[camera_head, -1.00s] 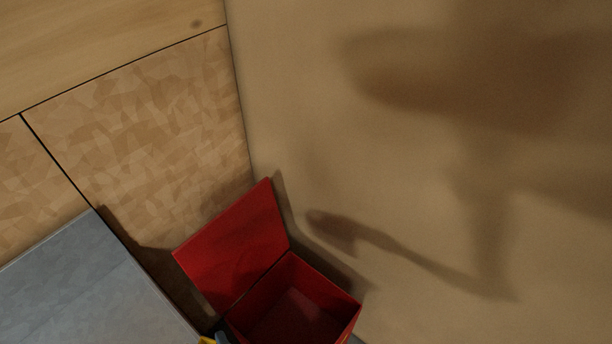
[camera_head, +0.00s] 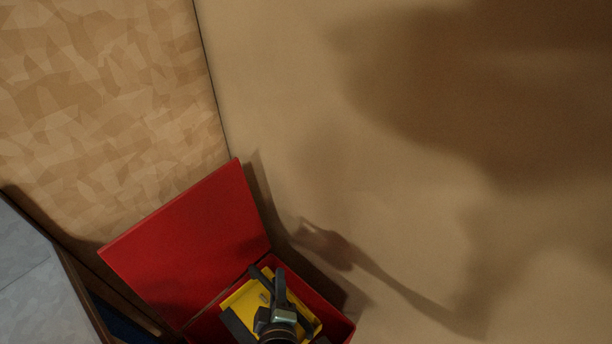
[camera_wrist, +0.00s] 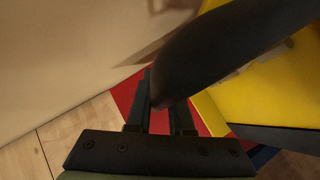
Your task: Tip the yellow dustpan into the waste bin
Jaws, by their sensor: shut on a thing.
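The yellow dustpan (camera_head: 240,298) is over the opening of the red waste bin (camera_head: 335,322) in the head view. Its dark handle (camera_head: 280,287) rises toward me. My gripper (camera_head: 275,317) is shut on the handle, and the arm hides part of the pan. In the wrist view the yellow pan (camera_wrist: 275,95) fills the right side, and the curved dark handle (camera_wrist: 215,50) crosses in front of the gripper fingers (camera_wrist: 162,105). A small greyish patch shows on the pan; I cannot tell what it is. The bin's red lid (camera_head: 190,240) stands open.
A grey surface (camera_head: 30,285) with a dark edge lies at the lower left. Shadows of the arm and dustpan fall on the wall.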

